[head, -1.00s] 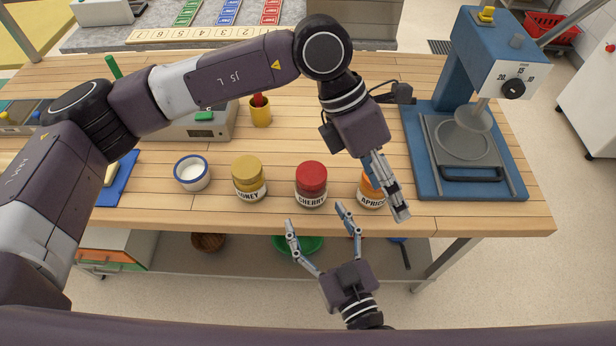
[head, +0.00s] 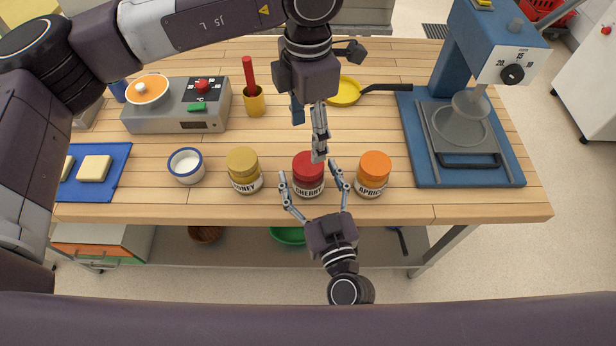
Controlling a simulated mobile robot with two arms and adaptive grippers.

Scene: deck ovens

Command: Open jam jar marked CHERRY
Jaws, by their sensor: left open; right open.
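The jar marked CHERRY (head: 309,189) stands upright near the table's front edge, with its red lid (head: 305,169) on. My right gripper (head: 310,178) is open at the front of this jar, one finger on each side of it; I cannot tell whether the fingers touch it. My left gripper (head: 319,155) hangs from above, just behind and over the red lid. Its fingers overlap the lid's back edge in the picture, and their gap is hard to see from here.
The HONEY jar (head: 244,183) stands to the left and the APRICOT jar (head: 372,189) close on the right. A white cup with a blue rim (head: 186,167) is farther left. A blue press (head: 420,170) stands right.

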